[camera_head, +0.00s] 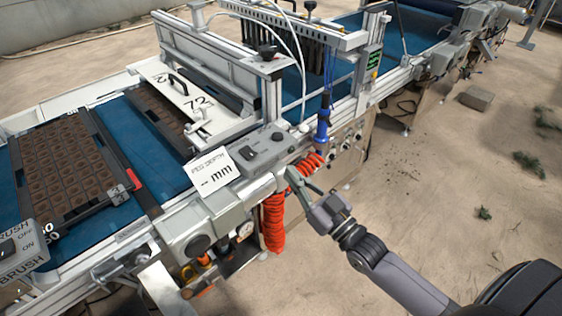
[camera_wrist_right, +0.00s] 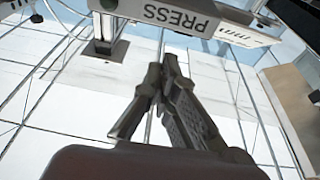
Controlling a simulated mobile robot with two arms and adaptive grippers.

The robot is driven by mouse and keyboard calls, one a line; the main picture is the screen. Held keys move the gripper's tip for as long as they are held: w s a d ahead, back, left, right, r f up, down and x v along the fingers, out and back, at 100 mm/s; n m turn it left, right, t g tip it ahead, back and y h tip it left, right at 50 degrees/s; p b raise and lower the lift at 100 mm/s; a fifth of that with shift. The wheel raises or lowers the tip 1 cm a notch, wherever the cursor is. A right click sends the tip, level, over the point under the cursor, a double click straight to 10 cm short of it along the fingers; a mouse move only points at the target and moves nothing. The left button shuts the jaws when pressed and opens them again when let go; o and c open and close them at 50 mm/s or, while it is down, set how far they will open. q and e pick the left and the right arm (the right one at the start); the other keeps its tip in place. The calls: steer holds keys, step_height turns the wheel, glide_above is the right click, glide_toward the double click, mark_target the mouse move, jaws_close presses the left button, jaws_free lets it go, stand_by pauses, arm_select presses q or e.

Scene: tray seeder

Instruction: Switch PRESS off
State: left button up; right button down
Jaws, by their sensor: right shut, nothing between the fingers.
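The PRESS label sits on a grey box (camera_wrist_right: 155,12) at the top of the right wrist view, where the lettering appears upside down. The switch itself does not show there. In the head view, a small grey control box (camera_head: 262,152) with dark controls stands on the machine's front rail; its lettering is too small to read. My right gripper (camera_head: 292,174) is just in front of and below this box, apart from it as far as I can tell. Its fingers (camera_wrist_right: 165,68) are shut and empty, pointing toward the labelled box. My left gripper is not in view.
A white PEG DEPTH sign (camera_head: 213,170) stands left of the control box. A blue-handled tool (camera_head: 322,122) and red coiled hose (camera_head: 273,222) hang close to my gripper. The BRUSH panel (camera_head: 22,246) is at lower left. A seed tray (camera_head: 65,170) lies on the blue belt.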

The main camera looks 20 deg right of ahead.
steer(key=r, duration=0.1)
steer(key=s+r, duration=0.1)
steer(key=r, duration=0.1)
steer(key=shift+s+a+r+t+y, duration=0.1)
steer(key=shift+a+r+t+y, duration=0.1)
steer(key=shift+t+y, duration=0.15)
step_height(320, 180, up, 3)
steer(key=p, duration=0.2)
glide_above(248, 153)
steer(key=s+d, duration=0.4)
steer(key=shift+w+a+f, duration=0.1)
steer(key=shift+f, duration=0.9)
steer(key=shift+w+a+f, duration=0.1)
steer(key=shift+f, duration=0.9)
